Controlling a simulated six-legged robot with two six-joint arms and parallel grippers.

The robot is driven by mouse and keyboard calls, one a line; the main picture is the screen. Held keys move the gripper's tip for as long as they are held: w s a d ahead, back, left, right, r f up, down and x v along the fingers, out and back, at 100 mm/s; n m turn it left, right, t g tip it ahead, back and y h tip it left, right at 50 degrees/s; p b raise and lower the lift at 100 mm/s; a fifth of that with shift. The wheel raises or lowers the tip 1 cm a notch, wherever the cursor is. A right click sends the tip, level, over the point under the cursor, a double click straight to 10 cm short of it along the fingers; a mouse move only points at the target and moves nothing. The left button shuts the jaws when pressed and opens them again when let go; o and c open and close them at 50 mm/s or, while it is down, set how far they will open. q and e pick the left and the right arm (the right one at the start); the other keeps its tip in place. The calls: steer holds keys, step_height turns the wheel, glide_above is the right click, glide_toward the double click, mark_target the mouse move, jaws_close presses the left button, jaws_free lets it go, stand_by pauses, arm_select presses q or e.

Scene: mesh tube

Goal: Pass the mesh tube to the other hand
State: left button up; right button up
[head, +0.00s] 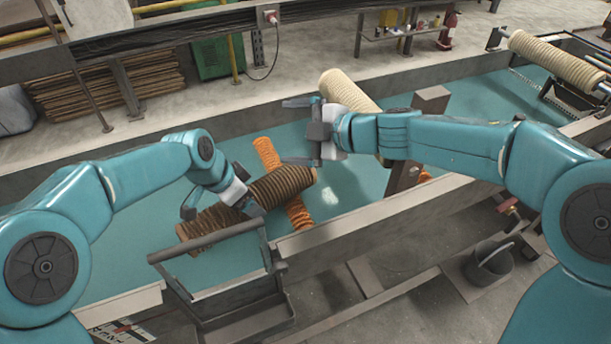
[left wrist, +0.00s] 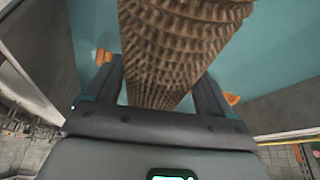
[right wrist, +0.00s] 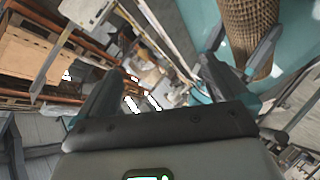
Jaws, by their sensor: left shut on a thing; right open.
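The brown ribbed mesh tube (head: 282,186) lies slantwise over the teal trough, its upper right end nearer my right gripper. My left gripper (head: 224,205) is shut around its middle part. In the left wrist view the tube (left wrist: 175,40) runs up between the two fingers (left wrist: 158,80). My right gripper (head: 297,131) is open and empty, above and apart from the tube's upper right end. In the right wrist view the tube (right wrist: 250,28) shows at the upper right, outside the open fingers (right wrist: 160,78).
Orange ribbed tubes (head: 266,153) lie in the trough (head: 345,195) beneath the mesh tube. A grey metal frame (head: 208,240) borders the near left. A bucket (head: 489,263) stands on the floor.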

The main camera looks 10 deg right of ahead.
mark_target(272, 190)
steer(key=s+f+n+g+h, duration=0.1)
steer(key=s+f+n+g, duration=0.35)
steer(key=f, duration=0.25)
steer(key=shift+n, duration=0.55)
steer(key=x, duration=1.1)
steer(key=shift+s+d+f, duration=0.15)
steer(key=shift+f, duration=0.3)
